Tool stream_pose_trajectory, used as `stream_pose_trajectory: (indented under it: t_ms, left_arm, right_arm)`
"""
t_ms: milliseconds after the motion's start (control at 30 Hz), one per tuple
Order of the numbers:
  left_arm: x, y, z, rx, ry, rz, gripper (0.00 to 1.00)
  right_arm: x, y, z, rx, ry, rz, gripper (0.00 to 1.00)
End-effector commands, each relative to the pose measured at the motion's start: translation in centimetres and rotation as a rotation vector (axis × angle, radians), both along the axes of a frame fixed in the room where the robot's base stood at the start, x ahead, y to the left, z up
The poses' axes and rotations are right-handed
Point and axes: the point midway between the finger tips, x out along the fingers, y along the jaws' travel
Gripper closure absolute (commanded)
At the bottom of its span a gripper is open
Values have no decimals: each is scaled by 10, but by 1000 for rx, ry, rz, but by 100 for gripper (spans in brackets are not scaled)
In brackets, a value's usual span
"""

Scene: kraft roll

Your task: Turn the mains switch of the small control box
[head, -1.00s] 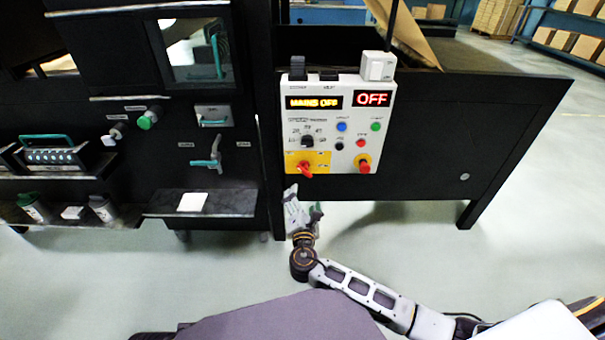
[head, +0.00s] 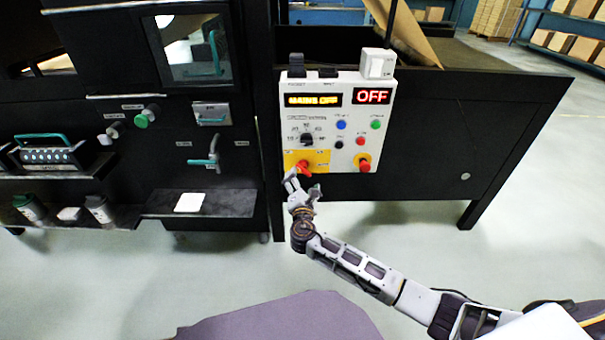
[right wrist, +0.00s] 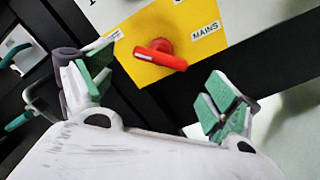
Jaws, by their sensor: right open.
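The small control box (head: 348,100) is a white panel on the dark machine in the head view. Its displays read MAINS OFF and OFF. The mains switch (head: 305,167) is a red rotary handle on a yellow plate at the box's lower left. In the right wrist view the red mains switch (right wrist: 160,54) shows beside a MAINS label, its handle tilted. My right gripper (head: 303,187) is just below the switch. In the right wrist view my right gripper (right wrist: 160,100) is open, with green-padded fingers apart and the switch beyond the gap between them, untouched. My left gripper is not in view.
A teal handle (head: 209,161) and a shelf (head: 235,203) are to the left. The floor below the box is clear.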

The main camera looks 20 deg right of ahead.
Motion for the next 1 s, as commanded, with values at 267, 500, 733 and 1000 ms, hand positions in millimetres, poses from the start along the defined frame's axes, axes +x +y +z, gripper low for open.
stream_pose_trajectory:
  t_ms: [267,500,733,1000]
  left_arm:
    - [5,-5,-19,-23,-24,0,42]
    - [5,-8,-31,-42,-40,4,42]
    - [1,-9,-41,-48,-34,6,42]
    - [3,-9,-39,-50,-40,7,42]
  right_arm:
    - [29,-8,-1,0,-1,-1,11]
    - [48,-14,0,-1,-1,0,11]
    - [54,-16,0,0,0,0,11]
    - [55,-16,0,0,0,0,11]
